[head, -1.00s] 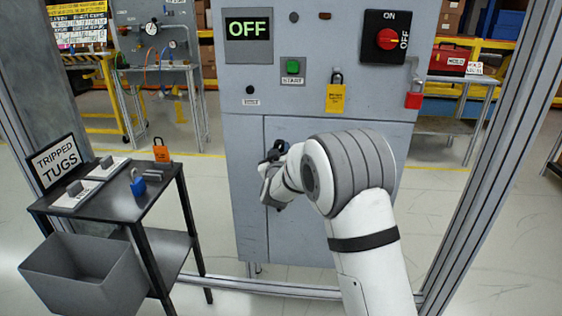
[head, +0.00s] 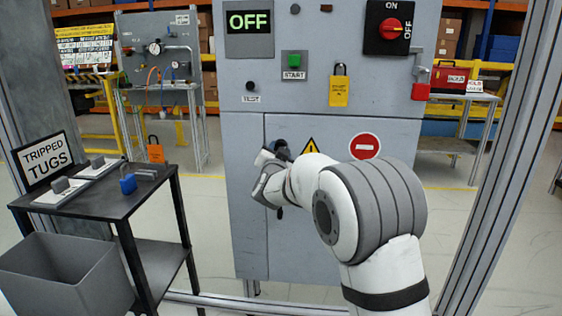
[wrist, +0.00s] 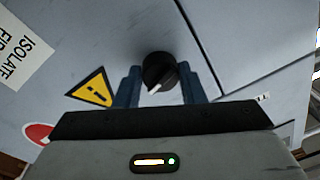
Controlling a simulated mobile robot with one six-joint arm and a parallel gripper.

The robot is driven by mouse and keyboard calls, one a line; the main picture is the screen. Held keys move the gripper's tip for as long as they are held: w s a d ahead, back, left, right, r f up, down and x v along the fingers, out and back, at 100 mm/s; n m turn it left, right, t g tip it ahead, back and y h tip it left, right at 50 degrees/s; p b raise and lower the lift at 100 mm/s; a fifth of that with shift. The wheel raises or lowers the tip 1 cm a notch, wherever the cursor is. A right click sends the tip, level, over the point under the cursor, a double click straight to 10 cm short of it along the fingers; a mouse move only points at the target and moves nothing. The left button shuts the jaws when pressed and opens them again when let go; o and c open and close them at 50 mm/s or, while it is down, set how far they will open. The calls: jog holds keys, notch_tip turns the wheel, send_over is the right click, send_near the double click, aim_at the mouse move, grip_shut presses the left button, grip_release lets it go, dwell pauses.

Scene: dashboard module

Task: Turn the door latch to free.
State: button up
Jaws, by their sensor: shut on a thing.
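The door latch (wrist: 158,70) is a round black knob with a white pointer mark, on the grey cabinet door near its edge. In the wrist view it sits between the two dark blue fingers of my gripper (wrist: 161,87), which is shut on it. The white pointer slants toward the lower left there. In the head view my gripper (head: 277,153) is at the upper left of the lower cabinet door (head: 310,245), and the latch is largely hidden behind it.
A yellow warning triangle (head: 311,147) and a red no-entry sign (head: 365,146) are on the door. Above are an OFF display (head: 249,22), a green start button (head: 294,60) and a red rotary switch (head: 389,30). A black side table (head: 100,205) stands left.

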jog(key=shift+m+b, duration=1.05)
jog(key=shift+m, duration=0.65)
jog(key=o, duration=1)
jog(key=s+p, duration=0.1)
jog(key=s, duration=0.6)
jog(key=shift+s+a+f, duration=0.2)
jog(key=shift+s+f, duration=0.1)
jog(key=shift+s, duration=0.1)
jog(key=shift+r, duration=0.1)
